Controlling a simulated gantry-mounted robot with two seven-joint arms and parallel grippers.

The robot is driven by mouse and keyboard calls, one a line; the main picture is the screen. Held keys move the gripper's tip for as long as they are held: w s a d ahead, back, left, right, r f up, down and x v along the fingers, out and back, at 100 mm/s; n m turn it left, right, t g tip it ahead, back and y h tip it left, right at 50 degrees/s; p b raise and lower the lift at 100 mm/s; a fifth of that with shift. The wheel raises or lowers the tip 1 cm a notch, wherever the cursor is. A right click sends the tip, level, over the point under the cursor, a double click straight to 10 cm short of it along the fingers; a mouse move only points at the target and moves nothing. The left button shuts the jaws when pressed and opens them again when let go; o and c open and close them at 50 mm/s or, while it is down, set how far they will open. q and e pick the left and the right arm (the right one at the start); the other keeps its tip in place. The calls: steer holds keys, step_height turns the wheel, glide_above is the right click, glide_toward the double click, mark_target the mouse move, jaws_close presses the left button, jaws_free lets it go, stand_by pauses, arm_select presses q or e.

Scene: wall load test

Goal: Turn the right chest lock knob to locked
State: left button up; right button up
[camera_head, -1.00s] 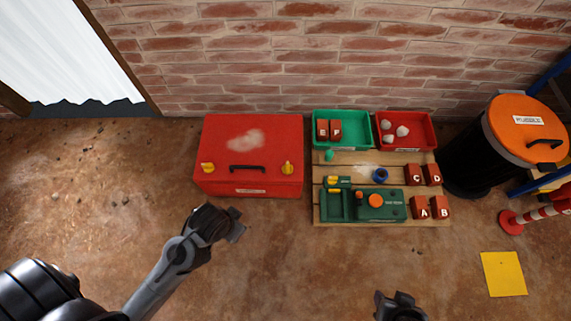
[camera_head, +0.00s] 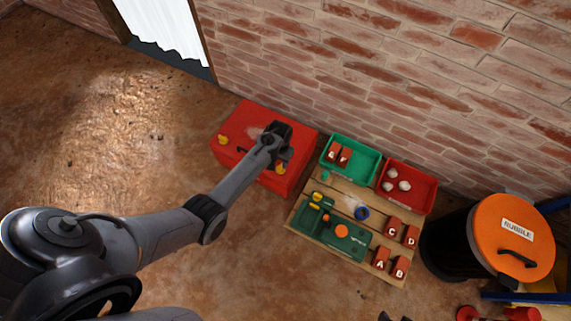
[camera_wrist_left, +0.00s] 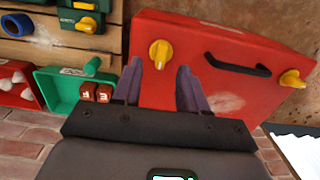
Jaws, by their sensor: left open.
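The red chest (camera_head: 238,122) stands against the brick wall, with a yellow lock knob at each end of its front. The right knob (camera_head: 280,168) is partly hidden by my left gripper (camera_head: 279,142) in the head view. In the left wrist view, turned about upside down, this knob (camera_wrist_left: 160,53) shows between and just beyond the fingertips of my left gripper (camera_wrist_left: 158,68). My left gripper is open and empty, apart from the knob as far as I can see. The left knob (camera_head: 223,140) also shows in the wrist view (camera_wrist_left: 292,78). Only tips of my right gripper (camera_head: 394,317) show.
The chest has a black handle (camera_wrist_left: 238,65). Beside it stands a wooden board (camera_head: 304,216) with a green fixture (camera_head: 352,240) and lettered blocks. A green bin (camera_head: 368,164) and a red bin (camera_head: 424,192) stand behind. A rubble drum (camera_head: 450,242) is at right. Floor at left is clear.

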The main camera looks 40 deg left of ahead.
arm_select(q)
steer(key=w+a+r, duration=0.1)
steer(key=a+r, duration=0.1)
steer(key=b, duration=0.4)
glide_above(281, 167)
steer(key=f, duration=0.5)
steer(key=shift+d+f, duration=0.2)
steer(key=shift+f, duration=0.15)
steer(key=f+b, duration=0.1)
steer(key=a+f+b, duration=0.1)
steer(key=f, duration=0.1)
steer(key=shift+f+b, duration=0.15)
steer(key=shift+b, duration=0.2)
steer(key=shift+f, duration=0.35)
steer(key=shift+d+f+b, duration=0.3)
steer(key=shift+f+b, duration=0.2)
steer(key=shift+b, duration=0.05)
arm_select(e)
step_height(281, 167, down, 8)
steer(key=shift+s+a, duration=0.3)
steer(key=shift+a, duration=0.15)
arm_select(q)
steer(key=shift+a, duration=0.15)
arm_select(e)
steer(key=shift+a+r, duration=0.1)
steer(key=shift+a, duration=0.05)
arm_select(q)
jaws_close()
